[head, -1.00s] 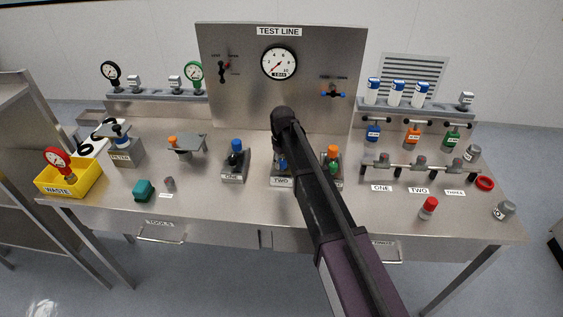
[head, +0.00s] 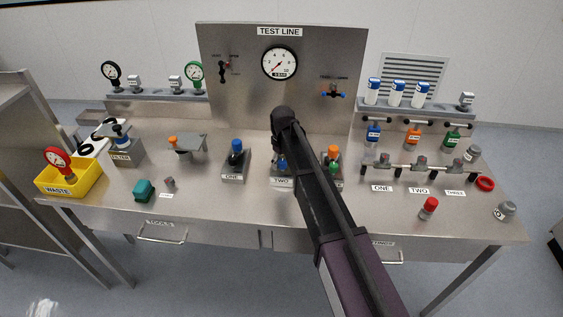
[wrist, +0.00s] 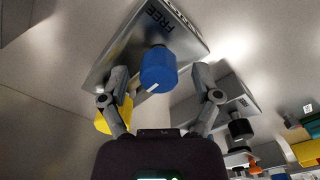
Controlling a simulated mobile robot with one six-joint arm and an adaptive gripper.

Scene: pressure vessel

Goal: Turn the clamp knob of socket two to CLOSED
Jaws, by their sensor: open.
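The block of socket two (head: 281,182), labelled TWO, stands mid-bench in the head view, mostly hidden behind my arm. A bit of blue (head: 282,164) shows beside the arm there. In the wrist view, a blue knob (wrist: 158,70) with a white pointer mark stands on a grey metal block (wrist: 112,48) that bears the word FREE. My gripper (wrist: 160,76) is open, with one finger on each side of the blue knob. I see no clear contact between fingers and knob. A yellow part (wrist: 103,122) shows partly behind the left finger. The word CLOSED is not readable.
Socket one (head: 234,177) stands to the left. Another block with an orange knob (head: 333,152) stands close to the right of my arm. The test line panel (head: 230,100) rises behind. The front of the bench is mostly clear.

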